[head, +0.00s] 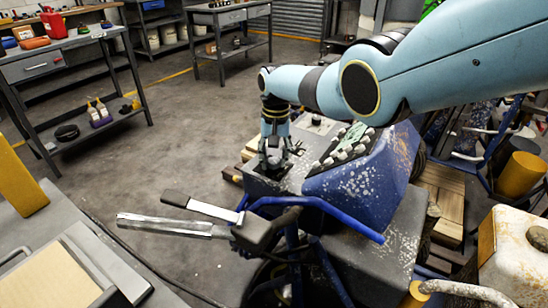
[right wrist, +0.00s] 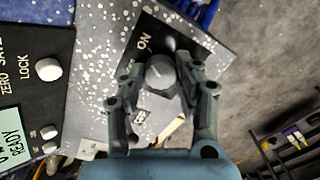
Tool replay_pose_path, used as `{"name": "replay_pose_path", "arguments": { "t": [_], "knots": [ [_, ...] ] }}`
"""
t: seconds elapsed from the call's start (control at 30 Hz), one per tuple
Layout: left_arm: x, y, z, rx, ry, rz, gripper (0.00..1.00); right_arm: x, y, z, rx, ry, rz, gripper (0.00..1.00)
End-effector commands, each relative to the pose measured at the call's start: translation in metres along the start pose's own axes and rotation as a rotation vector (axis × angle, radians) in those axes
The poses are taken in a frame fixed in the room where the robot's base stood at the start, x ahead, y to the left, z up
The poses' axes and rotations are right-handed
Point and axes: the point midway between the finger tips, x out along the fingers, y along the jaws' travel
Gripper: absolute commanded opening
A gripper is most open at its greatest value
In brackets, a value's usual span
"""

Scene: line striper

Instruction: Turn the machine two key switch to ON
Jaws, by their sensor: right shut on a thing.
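In the right wrist view, a dark round key switch knob (right wrist: 160,73) stands on a black plate marked "ON" (right wrist: 145,41), set in a speckled grey panel (right wrist: 95,60). The fingers of my right gripper (right wrist: 160,88) are on both sides of the knob, shut on it. The "ON" label lies just above and left of the knob; any other label is hidden or unreadable. In the head view, my right gripper (head: 274,158) points down at the grey top of the blue line striper (head: 350,190), and it hides the switch. My left gripper is not in view.
A black panel (right wrist: 30,75) with white knobs, "LOCK" lettering and a green "READY" display lies left of the switch. A handlebar (head: 165,226) sticks out on the left. Workbenches (head: 70,45) stand at the back. The floor between is clear.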

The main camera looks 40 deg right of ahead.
Motion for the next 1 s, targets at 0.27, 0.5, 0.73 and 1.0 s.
{"name": "replay_pose_path", "arguments": {
  "t": [0.27,0.5,0.73,1.0],
  "knots": [
    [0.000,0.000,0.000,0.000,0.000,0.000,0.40,0.000,-0.001,0.000,0.000,0.001,-0.001,0.55],
    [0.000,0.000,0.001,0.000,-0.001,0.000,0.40,0.000,0.000,0.000,0.000,0.001,-0.001,0.55],
    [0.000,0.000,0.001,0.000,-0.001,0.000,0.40,-0.013,-0.001,-0.002,0.000,0.003,-0.002,0.55],
    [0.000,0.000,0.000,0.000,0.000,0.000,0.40,-0.064,0.000,-0.001,-0.001,0.006,-0.002,0.55]
  ]
}}
